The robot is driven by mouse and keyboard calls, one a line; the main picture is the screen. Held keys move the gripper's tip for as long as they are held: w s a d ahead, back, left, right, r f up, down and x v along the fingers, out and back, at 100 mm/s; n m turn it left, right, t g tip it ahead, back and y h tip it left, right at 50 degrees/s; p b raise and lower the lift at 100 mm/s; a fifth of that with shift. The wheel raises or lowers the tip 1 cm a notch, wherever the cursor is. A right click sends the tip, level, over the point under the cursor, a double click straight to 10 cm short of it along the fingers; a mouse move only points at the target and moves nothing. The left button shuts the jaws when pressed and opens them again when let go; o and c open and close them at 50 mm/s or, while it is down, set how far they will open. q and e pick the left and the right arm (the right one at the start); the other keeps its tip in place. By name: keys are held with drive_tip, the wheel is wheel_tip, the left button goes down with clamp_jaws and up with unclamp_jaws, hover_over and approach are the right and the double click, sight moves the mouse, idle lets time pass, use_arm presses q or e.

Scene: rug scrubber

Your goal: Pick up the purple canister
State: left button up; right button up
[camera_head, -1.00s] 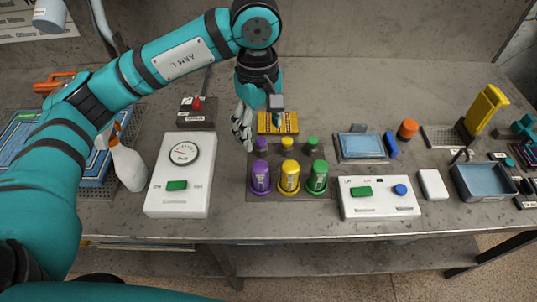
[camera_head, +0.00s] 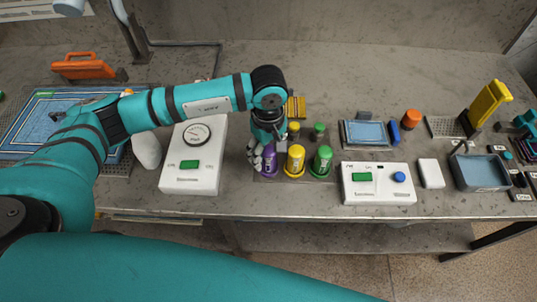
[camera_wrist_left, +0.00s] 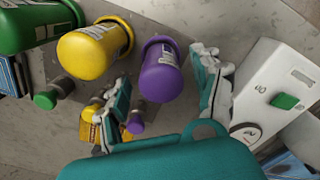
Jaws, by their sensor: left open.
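The purple canister (camera_head: 269,161) stands at the left end of a row with a yellow canister (camera_head: 295,160) and a green canister (camera_head: 321,161). My left gripper (camera_head: 262,156) is right at the purple canister and partly covers it in the head view. In the left wrist view the purple canister (camera_wrist_left: 163,76) shows between the two open fingers of the left gripper (camera_wrist_left: 165,95), with a visible gap on the right side. Whether the left finger touches it I cannot tell. My right gripper is not in view.
A white box with a dial and green button (camera_head: 193,172) stands left of the canisters. A second white box (camera_head: 379,184) stands to the right. Smaller yellow and green-capped pieces (camera_head: 319,131) stand behind the row. The bench front edge is close.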

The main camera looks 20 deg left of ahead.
use_arm(q)
wheel_tip(320, 180, down, 2)
drive_tip(key=shift+s+f+p, duration=0.15)
drive_tip(key=shift+f+p, duration=0.05)
drive_tip(key=shift+p, duration=0.2)
drive_tip(key=shift+f, duration=0.55)
drive_tip(key=c, duration=1.3)
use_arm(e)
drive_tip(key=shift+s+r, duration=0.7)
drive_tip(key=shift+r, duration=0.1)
